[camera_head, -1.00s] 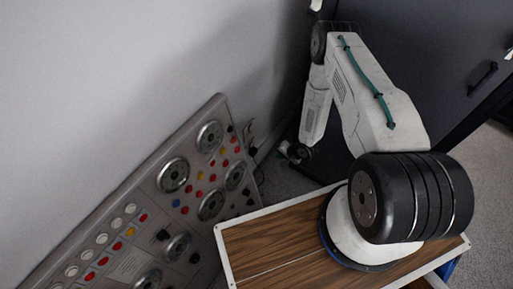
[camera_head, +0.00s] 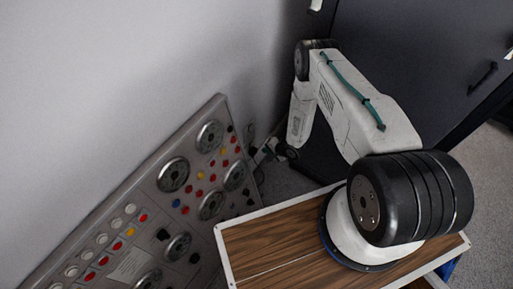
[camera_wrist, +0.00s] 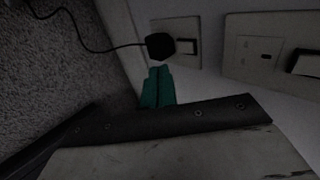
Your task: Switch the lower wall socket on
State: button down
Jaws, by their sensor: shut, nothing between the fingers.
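Two wall sockets show in the wrist view. The one nearer the carpet, apparently the lower wall socket (camera_wrist: 182,28), has a black plug (camera_wrist: 159,46) at its left and a rocker switch (camera_wrist: 189,47) at its right. The other socket (camera_wrist: 262,52) is larger in view at the right, with its own switch (camera_wrist: 306,64). I cannot tell either switch's position. My gripper's teal fingers (camera_wrist: 158,72) are shut and empty, their tips just below the plug and socket in the picture. Contact cannot be told.
A black cable (camera_wrist: 85,43) runs from the plug across the grey carpet (camera_wrist: 40,75). In the head view a control panel (camera_head: 128,226) with dials and buttons leans at the left. A dark cabinet (camera_head: 420,60) stands behind my arm.

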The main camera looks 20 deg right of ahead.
aim_at(252, 146)
jog(key=w+a+f, duration=0.1)
jog(key=w+a, duration=0.1)
jog(key=w+a+f, duration=0.1)
jog(key=w, duration=0.1)
jog(key=shift+f, duration=0.3)
jog(key=shift+w+a+f, duration=0.1)
jog(key=shift+w+a, duration=0.2)
jog(key=shift+w, duration=0.15)
jog(key=shift+w+a, duration=0.1)
jog(key=shift+w, duration=0.05)
jog(key=shift+r, duration=0.8)
